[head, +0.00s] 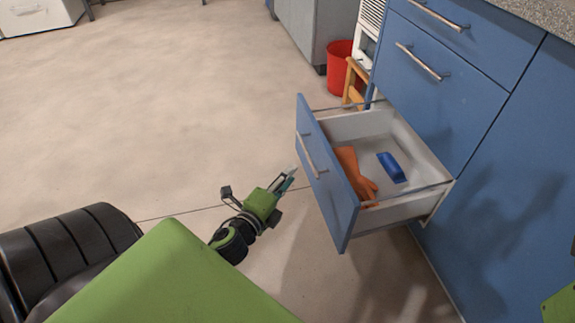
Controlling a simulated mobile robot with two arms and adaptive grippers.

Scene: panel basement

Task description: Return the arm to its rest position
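My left gripper (288,174) is in the head view, just left of the open blue drawer's front. It is apart from the drawer handle (308,156), as far as I can see. Its fingers look close together and small, so I cannot tell whether they are open or shut. I see nothing clearly held in it. The drawer (322,187) is pulled out and holds an orange glove (353,171) and a blue object (391,167). My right gripper is not visible; only a green part of mine shows at the lower right edge.
The blue cabinet (450,90) with closed drawers above stands on the right. A red bucket (340,68) and a wooden stool (353,82) are behind the open drawer. The beige floor (170,110) to the left is clear.

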